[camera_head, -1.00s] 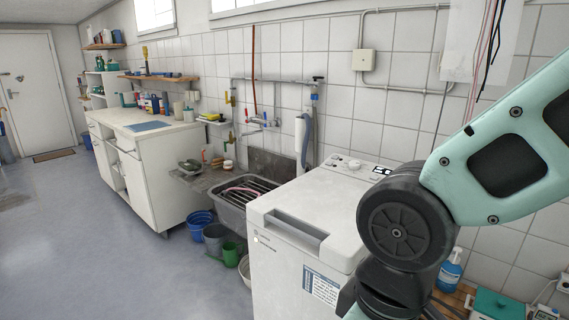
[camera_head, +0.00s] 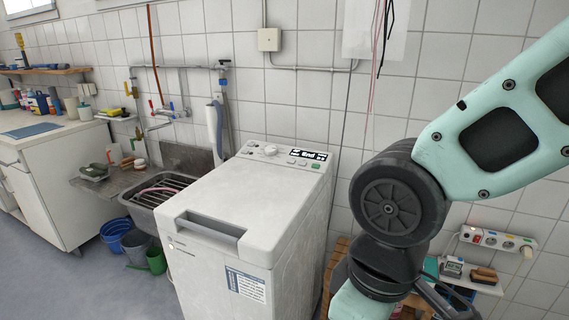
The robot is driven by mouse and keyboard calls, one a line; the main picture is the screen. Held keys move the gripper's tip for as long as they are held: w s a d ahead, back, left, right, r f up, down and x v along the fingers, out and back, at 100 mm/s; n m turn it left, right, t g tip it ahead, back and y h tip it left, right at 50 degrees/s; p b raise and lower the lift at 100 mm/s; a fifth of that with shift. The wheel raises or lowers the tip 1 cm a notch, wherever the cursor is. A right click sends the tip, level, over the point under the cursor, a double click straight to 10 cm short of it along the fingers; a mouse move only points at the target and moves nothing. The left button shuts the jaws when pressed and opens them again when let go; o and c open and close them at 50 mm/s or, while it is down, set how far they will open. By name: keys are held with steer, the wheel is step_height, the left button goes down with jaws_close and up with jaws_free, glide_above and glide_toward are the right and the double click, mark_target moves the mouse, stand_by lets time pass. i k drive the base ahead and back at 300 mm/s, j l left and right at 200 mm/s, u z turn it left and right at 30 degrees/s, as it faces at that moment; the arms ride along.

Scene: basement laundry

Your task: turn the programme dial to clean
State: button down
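The white top-loading washing machine (camera_head: 225,215) stands in the middle of the view against the tiled wall. Its control panel (camera_head: 285,156) runs along the back of the top. A round white dial (camera_head: 270,150) sits toward the panel's left; its setting is too small to read. A dark display (camera_head: 308,154) right of it appears to read "End", with small buttons near it. My arm fills the right side, in front of the wall and apart from the panel in the picture. My gripper is outside the frame.
A grey sink (camera_head: 150,196) with a rack stands left of the machine, with blue (camera_head: 116,234) and green (camera_head: 156,261) buckets below. A wooden stand (camera_head: 338,262) and a power strip (camera_head: 497,239) are at the right. Open floor lies at lower left.

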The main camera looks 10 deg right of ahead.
mark_target(271, 151)
steer(key=i+j+u, duration=0.1)
steer(key=i+u, duration=0.2)
steer(key=i, duration=0.85)
